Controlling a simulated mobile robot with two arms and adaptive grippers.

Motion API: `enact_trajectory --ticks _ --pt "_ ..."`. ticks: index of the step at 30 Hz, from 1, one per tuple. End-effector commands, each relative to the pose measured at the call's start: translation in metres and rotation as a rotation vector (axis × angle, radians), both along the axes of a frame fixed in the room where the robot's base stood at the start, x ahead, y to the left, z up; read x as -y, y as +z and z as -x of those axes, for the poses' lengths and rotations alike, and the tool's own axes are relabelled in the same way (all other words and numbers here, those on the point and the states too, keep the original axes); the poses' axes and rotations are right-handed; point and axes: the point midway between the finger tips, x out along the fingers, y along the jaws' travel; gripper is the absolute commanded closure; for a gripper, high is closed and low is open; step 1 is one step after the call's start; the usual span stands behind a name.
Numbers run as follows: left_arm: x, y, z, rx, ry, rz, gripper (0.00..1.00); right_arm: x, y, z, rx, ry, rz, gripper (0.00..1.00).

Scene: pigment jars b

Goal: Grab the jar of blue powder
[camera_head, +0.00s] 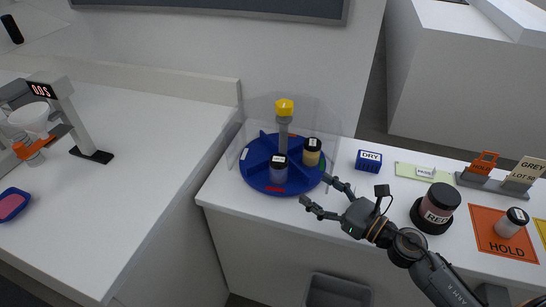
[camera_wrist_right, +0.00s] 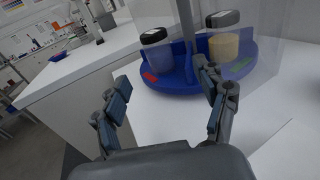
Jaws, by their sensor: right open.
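The jar of blue powder (camera_head: 279,170) has a black lid and stands upright in a front compartment of the blue divided turntable (camera_head: 253,180). It also shows in the right wrist view (camera_wrist_right: 157,54), beyond and between the fingertips. A jar of yellow powder (camera_head: 312,153), also black-lidded, stands in the compartment to its right and shows in the wrist view (camera_wrist_right: 223,45). My right gripper (camera_head: 316,189) is open and empty, just off the turntable's front right rim, its fingers (camera_wrist_right: 162,80) pointing toward the jars and apart from them. My left gripper is not in view.
A clear shield (camera_head: 250,115) stands around the turntable's back, with a yellow-topped post (camera_head: 285,107) at its centre. A blue DRY box (camera_head: 369,161), a RED jar (camera_head: 437,204) and a jar on the orange HOLD mat (camera_head: 511,223) stand to the right. A grey bin (camera_head: 338,292) is below.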

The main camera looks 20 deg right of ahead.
Motion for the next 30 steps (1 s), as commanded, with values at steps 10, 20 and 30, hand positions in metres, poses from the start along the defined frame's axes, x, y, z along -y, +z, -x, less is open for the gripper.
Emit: enact_trajectory --ticks 10,20,30 --pt "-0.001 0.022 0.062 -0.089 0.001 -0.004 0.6 -0.03 0.004 -0.052 0.002 -0.001 -0.003 0.27" --pt "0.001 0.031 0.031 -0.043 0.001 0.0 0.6 -0.045 0.001 -0.076 0.0 -0.001 -0.004 0.27" --pt "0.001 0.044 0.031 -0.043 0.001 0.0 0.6 -0.068 -0.001 -0.113 0.0 -0.001 -0.004 0.27"
